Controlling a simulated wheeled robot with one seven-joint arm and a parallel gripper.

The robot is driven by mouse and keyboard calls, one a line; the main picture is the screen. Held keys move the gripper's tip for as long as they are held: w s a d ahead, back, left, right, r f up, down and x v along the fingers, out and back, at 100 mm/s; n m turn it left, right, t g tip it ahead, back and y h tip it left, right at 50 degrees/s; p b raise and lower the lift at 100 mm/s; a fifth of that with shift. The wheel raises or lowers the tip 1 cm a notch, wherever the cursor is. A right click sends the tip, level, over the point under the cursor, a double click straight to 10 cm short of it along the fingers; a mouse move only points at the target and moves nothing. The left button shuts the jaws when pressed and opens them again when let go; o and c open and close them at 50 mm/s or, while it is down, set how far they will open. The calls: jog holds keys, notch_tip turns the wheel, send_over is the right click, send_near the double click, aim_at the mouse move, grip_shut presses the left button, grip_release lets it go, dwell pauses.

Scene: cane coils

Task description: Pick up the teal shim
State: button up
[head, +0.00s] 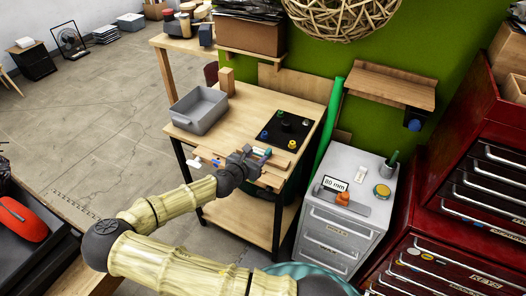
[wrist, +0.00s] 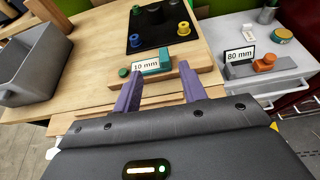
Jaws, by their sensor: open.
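The teal shim (wrist: 167,58) is a small block on a wooden board (wrist: 105,85) at the front of the workbench. A white "10 mm" label (wrist: 146,66) stands against its near side and hides part of it. In the head view, a small teal patch (head: 267,152) shows just beyond my gripper (head: 246,154). In the wrist view, my gripper (wrist: 161,68) is open, with its two purple fingers apart. The fingertips point toward the shim and lie on either side of it in the picture. Nothing is between them; contact cannot be told.
A small green round piece (wrist: 123,72) sits left of the label. A black plate (head: 286,130) with coloured pegs lies behind, and a grey bin (head: 200,112) stands at left. A grey cabinet (head: 342,190) at right bears an "80 mm" label (head: 335,184) and an orange block (head: 343,198).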

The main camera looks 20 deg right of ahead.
aim_at(268, 151)
jog(key=p+x, duration=0.1)
jog(key=x, duration=0.4)
jog(key=shift+w+d+f, duration=0.15)
jog(key=shift+d, duration=0.05)
jog(key=shift+w+d+f, duration=0.1)
jog(key=shift+d+f, duration=0.05)
jog(key=x, duration=0.1)
jog(key=p+x, duration=0.1)
jog(key=x, duration=0.1)
jog(key=p+x, duration=0.1)
jog(key=x, duration=0.1)
jog(key=shift+s+d+f, duration=0.2)
jog(key=shift+f, duration=0.1)
jog(key=shift+c, duration=0.4)
grip_shut()
